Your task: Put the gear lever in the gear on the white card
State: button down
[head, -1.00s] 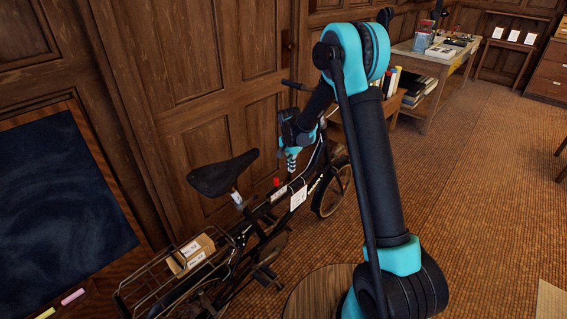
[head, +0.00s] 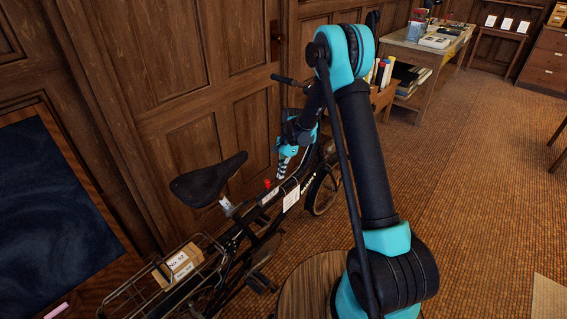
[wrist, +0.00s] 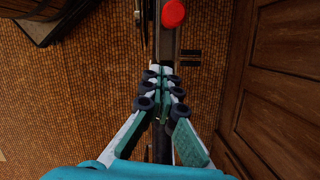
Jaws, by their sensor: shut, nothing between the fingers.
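The gear lever shows as a red knob (head: 267,184) on the top bar of the black bicycle (head: 240,228); it also shows at the top of the wrist view (wrist: 173,13). A white card (head: 291,199) hangs from the bicycle's bar, right of the knob; its writing is too small to read. My gripper (head: 282,172) is above the bar, slightly right of the knob. In the wrist view its fingers (wrist: 161,72) are together and empty, with the knob apart from them beyond the tips. The lever's slot is too small to make out.
The saddle (head: 208,180) stands left of the knob. A wooden door and panelled wall (head: 215,90) run close behind the bicycle. A round wooden top (head: 310,285) is in front. A desk (head: 430,50) stands far back; the floor at right is open.

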aim_at(267, 182)
jog(key=shift+s+a+r, duration=0.15)
jog(key=shift+s+a, duration=1.15)
jog(key=shift+a, duration=0.15)
jog(key=shift+s+a+r+t+h, duration=0.2)
jog(key=shift+s+a+t+h, duration=0.4)
jog(key=shift+s+a+t, duration=0.25)
jog(key=shift+s+a+t+h, duration=0.5)
jog(key=shift+s+t+h, duration=0.25)
jog(key=shift+s, duration=0.1)
jog(key=shift+s+a+f, duration=0.1)
jog(key=shift+s+a, duration=0.25)
jog(key=shift+s, duration=0.1)
